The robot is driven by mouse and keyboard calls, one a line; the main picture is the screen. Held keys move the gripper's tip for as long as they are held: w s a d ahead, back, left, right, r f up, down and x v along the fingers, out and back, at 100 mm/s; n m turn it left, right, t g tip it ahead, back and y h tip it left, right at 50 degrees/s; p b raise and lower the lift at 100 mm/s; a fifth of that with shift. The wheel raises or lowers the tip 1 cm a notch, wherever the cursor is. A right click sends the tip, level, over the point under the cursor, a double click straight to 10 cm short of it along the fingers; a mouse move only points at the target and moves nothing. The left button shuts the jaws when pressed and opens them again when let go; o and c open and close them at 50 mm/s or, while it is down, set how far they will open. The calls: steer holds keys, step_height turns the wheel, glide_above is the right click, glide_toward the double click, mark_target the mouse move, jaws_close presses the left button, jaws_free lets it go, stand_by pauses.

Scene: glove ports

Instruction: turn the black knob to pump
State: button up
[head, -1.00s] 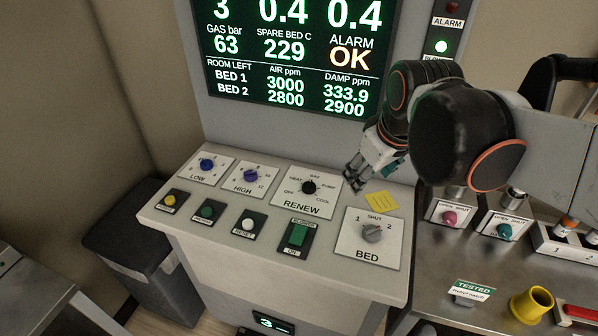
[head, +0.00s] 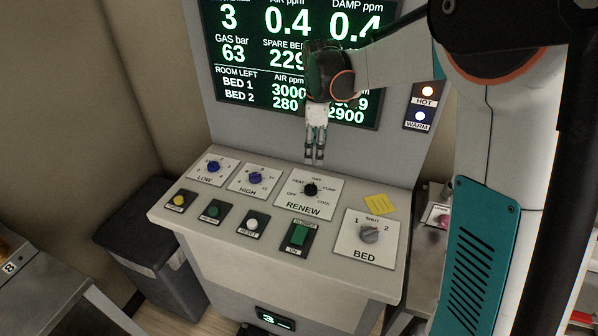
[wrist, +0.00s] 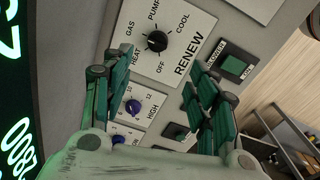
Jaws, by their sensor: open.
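The black knob (head: 311,189) sits on the white RENEW plate (head: 302,209), with OFF, HEAT, GAS, PUMP and COOL printed around it. PUMP is at its upper right in the head view. The black knob (wrist: 157,41) also shows in the wrist view, beyond the fingertips; I cannot read its pointer surely. My gripper (head: 315,160) points down above the knob, apart from it. In the wrist view my gripper (wrist: 160,76) has its fingers wide apart, with nothing between them.
Blue LOW (head: 213,166) and HIGH (head: 255,170) knobs are left of the RENEW plate. The grey BED knob (head: 369,233) and a yellow note (head: 375,203) are to its right. Several buttons and a green switch (head: 299,235) lie in front. The screen (head: 240,60) stands behind.

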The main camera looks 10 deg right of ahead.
mark_target(311, 186)
steer(key=shift+n, duration=0.4)
steer(key=f+b, duration=0.1)
steer(key=f, duration=0.4)
steer(key=f+b, duration=0.1)
steer(key=f, duration=0.4)
steer(key=w+f+b, duration=0.1)
steer(key=f, duration=0.4)
steer(key=shift+a, duration=0.3)
steer(key=c, duration=1.1)
